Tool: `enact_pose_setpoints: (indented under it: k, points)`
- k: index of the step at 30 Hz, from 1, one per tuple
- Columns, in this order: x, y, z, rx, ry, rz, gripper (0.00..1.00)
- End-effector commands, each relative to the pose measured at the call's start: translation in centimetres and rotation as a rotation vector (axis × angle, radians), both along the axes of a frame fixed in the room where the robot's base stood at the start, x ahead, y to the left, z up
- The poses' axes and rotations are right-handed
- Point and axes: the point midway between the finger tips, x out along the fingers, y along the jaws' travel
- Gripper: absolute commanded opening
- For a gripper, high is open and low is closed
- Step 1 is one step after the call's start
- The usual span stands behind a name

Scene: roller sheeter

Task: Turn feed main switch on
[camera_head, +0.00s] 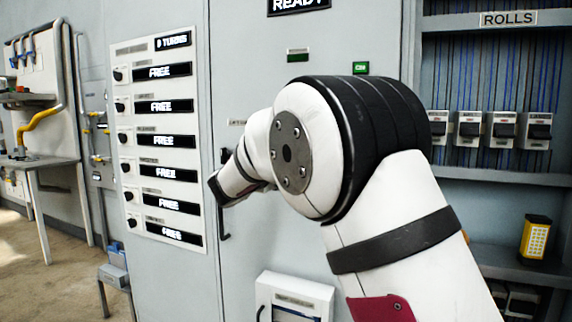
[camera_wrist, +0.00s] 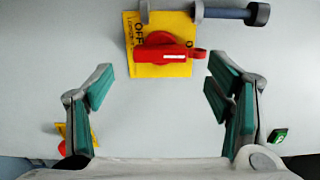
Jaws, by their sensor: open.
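A red rotary switch (camera_wrist: 165,51) sits on a yellow plate (camera_wrist: 133,40) in the upper middle of the wrist view. The plate reads "OFF" in sideways letters, and the switch's red handle lies across the picture. I cannot confirm from its lettering that it is the feed main switch. My gripper (camera_wrist: 160,68) is open and empty, with green-padded fingers standing wide to the left and right, below the switch in the picture. No contact with the switch shows. In the head view my arm hides the switch and most of my gripper.
A grey bar with a dark end (camera_wrist: 232,13) crosses above the switch. Another red knob (camera_wrist: 66,147) shows at lower left, a green label (camera_wrist: 278,136) at lower right. In the head view, a white panel (camera_head: 150,88) stands left and shelves (camera_head: 490,178) stand right.

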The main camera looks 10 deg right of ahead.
Motion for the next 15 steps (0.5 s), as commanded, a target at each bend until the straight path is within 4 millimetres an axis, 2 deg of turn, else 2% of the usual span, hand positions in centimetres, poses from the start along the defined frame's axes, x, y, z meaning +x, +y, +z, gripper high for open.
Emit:
enact_pose_setpoints:
  k: [6, 15]
  points:
    - [-3.4, 2.5, 0.0, -0.001, 0.001, 0.003, 0.73]
    - [-5.5, 3.9, 0.0, 0.0, 0.0, 0.0, 0.73]
